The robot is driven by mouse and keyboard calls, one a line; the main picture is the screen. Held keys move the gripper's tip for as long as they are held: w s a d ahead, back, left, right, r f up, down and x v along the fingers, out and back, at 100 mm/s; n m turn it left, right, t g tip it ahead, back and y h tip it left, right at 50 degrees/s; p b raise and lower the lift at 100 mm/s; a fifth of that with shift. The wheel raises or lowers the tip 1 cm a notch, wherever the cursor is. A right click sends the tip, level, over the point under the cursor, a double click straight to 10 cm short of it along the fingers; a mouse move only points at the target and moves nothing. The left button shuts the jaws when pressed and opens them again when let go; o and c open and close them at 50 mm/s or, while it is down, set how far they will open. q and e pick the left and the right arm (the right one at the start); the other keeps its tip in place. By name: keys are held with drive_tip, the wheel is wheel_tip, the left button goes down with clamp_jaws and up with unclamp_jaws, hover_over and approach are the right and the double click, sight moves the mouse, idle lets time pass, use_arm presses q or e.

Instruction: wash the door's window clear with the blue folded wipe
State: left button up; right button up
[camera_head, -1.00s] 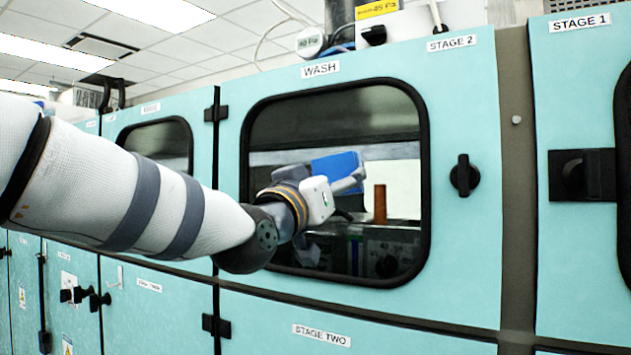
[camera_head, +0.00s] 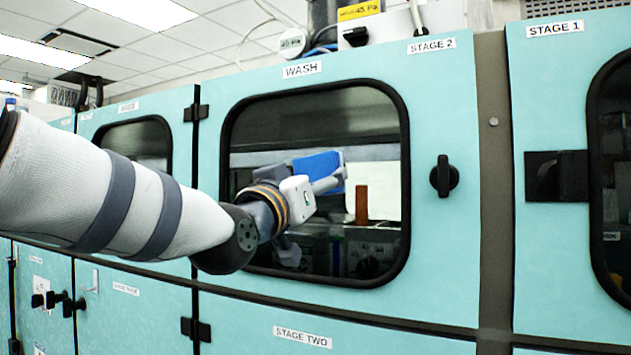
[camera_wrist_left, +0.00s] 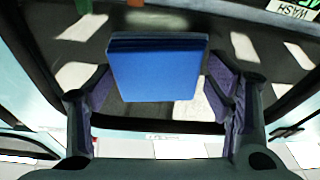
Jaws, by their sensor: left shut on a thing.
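The blue folded wipe (camera_head: 318,164) is in front of the window (camera_head: 310,112) of the door labelled WASH. My left gripper (camera_head: 325,182) is shut on the wipe. In the left wrist view the wipe (camera_wrist_left: 155,75) shows as a blue block between the two fingers, with the dark window pane behind it. I cannot tell whether the wipe touches the glass. The pane shows dark and pale areas, and I cannot make out soiling on it. My wrist hides part of the window's lower left. My right gripper is in neither view.
A dark handle (camera_head: 444,176) sticks out right of the window. A black frame (camera_head: 405,180) rims the pane. A brown cylinder (camera_head: 362,205) shows in the window. A STAGE 1 door (camera_head: 550,100) with a black latch is on the right.

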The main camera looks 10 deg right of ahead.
use_arm(q)
drive_tip(key=w+a+b, duration=0.1)
drive_tip(key=w+a, duration=0.5)
drive_tip(key=a, duration=0.2)
drive_tip(key=shift+w+a+b, duration=0.15)
drive_tip(key=shift+a+b, duration=0.15)
drive_tip(key=shift+b, duration=0.05)
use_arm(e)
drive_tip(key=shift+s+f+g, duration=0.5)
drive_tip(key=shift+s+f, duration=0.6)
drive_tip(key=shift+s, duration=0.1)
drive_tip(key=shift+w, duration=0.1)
use_arm(q)
drive_tip(key=s+a+p, duration=0.1)
drive_tip(key=s, duration=0.1)
drive_tip(key=s+a+p, duration=0.1)
drive_tip(key=s+a, duration=0.1)
drive_tip(key=shift+s+a, duration=0.2)
drive_tip(key=shift+s, duration=0.2)
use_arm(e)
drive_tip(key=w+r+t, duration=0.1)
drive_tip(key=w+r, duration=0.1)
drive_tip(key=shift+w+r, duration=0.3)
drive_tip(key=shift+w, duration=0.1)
use_arm(q)
drive_tip(key=shift+s+a, duration=0.45)
drive_tip(key=shift+s, duration=0.15)
drive_tip(key=shift+s+a, duration=0.4)
drive_tip(key=shift+s, duration=0.2)
